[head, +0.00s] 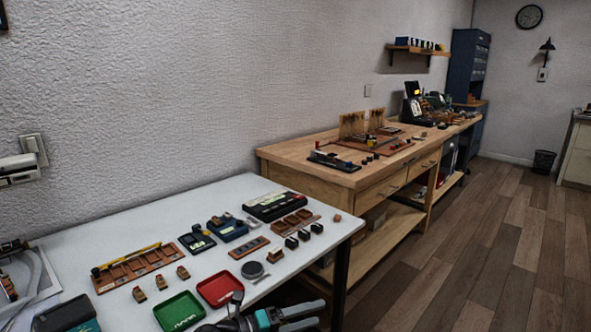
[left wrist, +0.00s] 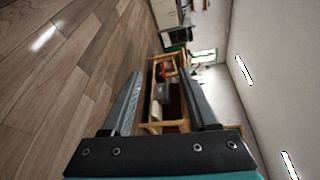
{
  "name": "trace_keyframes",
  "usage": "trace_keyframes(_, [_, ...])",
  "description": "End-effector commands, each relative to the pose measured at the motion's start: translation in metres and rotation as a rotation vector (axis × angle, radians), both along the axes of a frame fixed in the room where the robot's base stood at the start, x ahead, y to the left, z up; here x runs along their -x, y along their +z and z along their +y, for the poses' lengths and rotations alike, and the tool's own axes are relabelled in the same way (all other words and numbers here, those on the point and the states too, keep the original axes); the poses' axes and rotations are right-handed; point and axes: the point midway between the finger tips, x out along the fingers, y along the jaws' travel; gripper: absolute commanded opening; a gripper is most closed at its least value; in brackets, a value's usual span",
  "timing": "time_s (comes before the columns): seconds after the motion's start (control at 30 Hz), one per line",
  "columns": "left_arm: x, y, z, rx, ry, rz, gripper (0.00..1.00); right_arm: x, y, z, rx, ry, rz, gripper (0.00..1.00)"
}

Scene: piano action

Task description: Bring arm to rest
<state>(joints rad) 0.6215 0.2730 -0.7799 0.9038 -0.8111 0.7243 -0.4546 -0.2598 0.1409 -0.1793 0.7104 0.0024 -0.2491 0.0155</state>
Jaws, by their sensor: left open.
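My left gripper (head: 301,315) is at the bottom of the head view, by the front edge of the white table (head: 232,187). Its two grey fingers point right, beyond the green and red trays. In the left wrist view its fingers (left wrist: 165,112) stand apart with nothing between them, and the wooden workbench and floor show beyond. The left gripper is open and empty. Its wrist is partly cut off by the lower edge of the head view. My right gripper is in neither view.
Open wooden floor (head: 480,250) lies to the right.

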Motion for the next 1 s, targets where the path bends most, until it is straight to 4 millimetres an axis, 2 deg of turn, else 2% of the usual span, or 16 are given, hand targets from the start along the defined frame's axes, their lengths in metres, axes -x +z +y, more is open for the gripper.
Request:
trace_keyframes(0.03, [0.002, -0.028, 0.015, 0.064, 0.120, 0.124, 0.59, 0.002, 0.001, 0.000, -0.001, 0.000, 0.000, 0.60])
trace_keyframes(0.13, [0.008, -0.085, 0.054, 0.185, 0.372, 0.367, 0.59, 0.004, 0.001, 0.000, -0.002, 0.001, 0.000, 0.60])
trace_keyframes(0.27, [0.040, -0.163, 0.108, 0.308, 0.682, 0.657, 0.59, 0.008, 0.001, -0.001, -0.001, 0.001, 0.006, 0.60])
trace_keyframes(0.3, [0.054, -0.186, 0.123, 0.337, 0.769, 0.737, 0.59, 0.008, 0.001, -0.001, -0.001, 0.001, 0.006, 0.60])
trace_keyframes(0.37, [0.079, -0.219, 0.143, 0.377, 0.893, 0.850, 0.59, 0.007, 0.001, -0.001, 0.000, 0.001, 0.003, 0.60])
trace_keyframes(0.4, [0.098, -0.239, 0.157, 0.399, 0.975, 0.922, 0.59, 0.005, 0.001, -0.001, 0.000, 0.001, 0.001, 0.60])
trace_keyframes(0.47, [0.129, -0.268, 0.175, 0.430, 1.093, 1.023, 0.59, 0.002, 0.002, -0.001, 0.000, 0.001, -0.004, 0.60])
trace_keyframes(0.57, [0.187, -0.311, 0.203, 0.471, 1.288, 1.181, 0.59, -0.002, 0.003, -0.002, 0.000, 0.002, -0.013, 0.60])
trace_keyframes(0.6, [0.212, -0.326, 0.212, 0.486, 1.363, 1.242, 0.59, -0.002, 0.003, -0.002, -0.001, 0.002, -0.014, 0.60])
trace_keyframes(0.67, [0.252, -0.347, 0.225, 0.504, 1.478, 1.328, 0.59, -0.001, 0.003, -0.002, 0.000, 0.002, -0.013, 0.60])
trace_keyframes(0.7, [0.278, -0.358, 0.232, 0.515, 1.552, 1.380, 0.59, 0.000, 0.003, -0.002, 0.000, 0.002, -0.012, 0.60])
trace_keyframes(0.8, [0.340, -0.380, 0.247, 0.535, 1.719, 1.495, 0.59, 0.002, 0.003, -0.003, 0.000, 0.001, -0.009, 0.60])
trace_keyframes(0.9, [0.388, -0.392, 0.255, 0.550, 1.850, 1.577, 0.59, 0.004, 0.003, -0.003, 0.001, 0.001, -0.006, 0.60])
trace_keyframes(1.0, [0.421, -0.398, 0.260, 0.558, 1.935, 1.628, 0.59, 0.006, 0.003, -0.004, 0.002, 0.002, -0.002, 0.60])
